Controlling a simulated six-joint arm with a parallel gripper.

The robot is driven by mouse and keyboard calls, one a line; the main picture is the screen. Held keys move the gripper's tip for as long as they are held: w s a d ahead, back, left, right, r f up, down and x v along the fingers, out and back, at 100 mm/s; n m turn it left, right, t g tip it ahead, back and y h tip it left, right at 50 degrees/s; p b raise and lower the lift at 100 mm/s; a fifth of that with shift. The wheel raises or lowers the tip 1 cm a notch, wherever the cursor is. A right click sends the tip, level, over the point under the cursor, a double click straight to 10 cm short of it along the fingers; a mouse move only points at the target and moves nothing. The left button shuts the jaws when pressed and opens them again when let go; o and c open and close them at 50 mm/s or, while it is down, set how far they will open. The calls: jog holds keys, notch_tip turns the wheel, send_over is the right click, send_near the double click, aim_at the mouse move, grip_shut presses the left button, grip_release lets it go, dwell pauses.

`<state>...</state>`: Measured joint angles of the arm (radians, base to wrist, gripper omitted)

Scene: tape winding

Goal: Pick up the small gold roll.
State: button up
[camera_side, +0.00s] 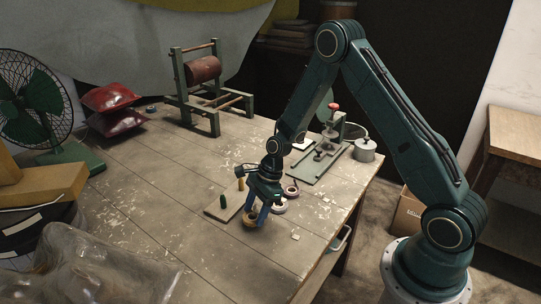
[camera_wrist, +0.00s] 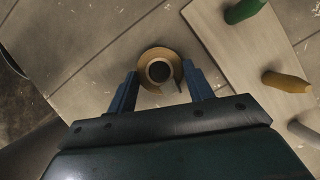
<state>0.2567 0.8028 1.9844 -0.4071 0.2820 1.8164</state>
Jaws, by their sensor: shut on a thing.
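The small gold roll (camera_side: 250,220) is a short ring with a dark hole, low at the front of my gripper in the side view. My gripper (camera_side: 257,213) points down and is shut on it. In the wrist view the gold roll (camera_wrist: 174,57) sits between the two blue fingers of my gripper (camera_wrist: 160,88), near their tips. I cannot tell whether the roll touches the table or is slightly above it.
A pale board (camera_side: 221,208) with several pegs, one green and one yellow, lies just left of my gripper. Other rolls (camera_side: 291,190) lie to its right. A green bench device (camera_side: 322,160) and a winding frame (camera_side: 205,85) stand farther back.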

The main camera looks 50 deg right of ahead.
notch_tip(320, 180, up, 18)
jog(key=shift+r, duration=0.25)
dwell(0.3)
jog(key=shift+f, duration=0.1)
dwell(0.5)
jog(key=w+f, duration=0.8)
jog(key=w, duration=0.2)
jog(key=shift+w+a+f, duration=0.25)
jog(key=shift+w+a, duration=0.1)
jog(key=shift+w, duration=0.05)
jog(key=shift+f, duration=0.15)
jog(key=shift+f, duration=1.75)
